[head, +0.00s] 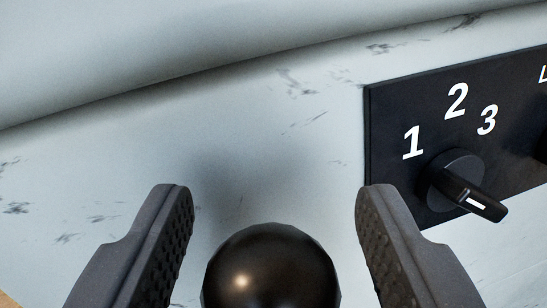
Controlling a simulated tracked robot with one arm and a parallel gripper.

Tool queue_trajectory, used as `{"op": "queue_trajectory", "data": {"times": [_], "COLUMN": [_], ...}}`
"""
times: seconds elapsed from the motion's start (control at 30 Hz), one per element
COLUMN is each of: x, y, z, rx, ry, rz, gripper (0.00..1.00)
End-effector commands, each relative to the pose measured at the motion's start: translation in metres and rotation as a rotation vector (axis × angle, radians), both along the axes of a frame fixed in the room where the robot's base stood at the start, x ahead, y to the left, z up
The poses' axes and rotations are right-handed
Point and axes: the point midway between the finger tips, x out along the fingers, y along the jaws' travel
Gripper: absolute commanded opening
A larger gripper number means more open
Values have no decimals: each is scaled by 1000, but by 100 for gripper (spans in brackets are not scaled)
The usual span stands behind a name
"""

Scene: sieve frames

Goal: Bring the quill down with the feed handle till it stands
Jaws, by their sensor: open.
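My gripper (274,215) is open, its two dark ribbed fingers spread left and right at the bottom of the head view. A glossy black ball knob (270,268) sits between the fingers at the bottom edge, with a gap on both sides. It looks like the end of the feed handle, but its stem is out of view, so I cannot be sure. I cannot tell how deep the knob lies between the fingers. No quill shows.
A black panel (400,100) at the right is marked 1, 2, 3 and carries a rotary switch (462,185), close to the right finger. Behind are a pale, scuffed surface (270,130) and a smooth grey curved body (150,50) above.

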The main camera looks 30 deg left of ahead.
Motion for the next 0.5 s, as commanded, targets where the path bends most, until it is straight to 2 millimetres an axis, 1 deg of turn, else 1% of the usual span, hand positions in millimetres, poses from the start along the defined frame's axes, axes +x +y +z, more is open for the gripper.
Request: {"op": "queue_trajectory", "data": {"times": [0.2,0.5], "x": [11,15], "y": [6,8], "z": [1,0], "rx": [1,1], "ry": [0,0], "rz": [1,2], "gripper": [51,51]}}
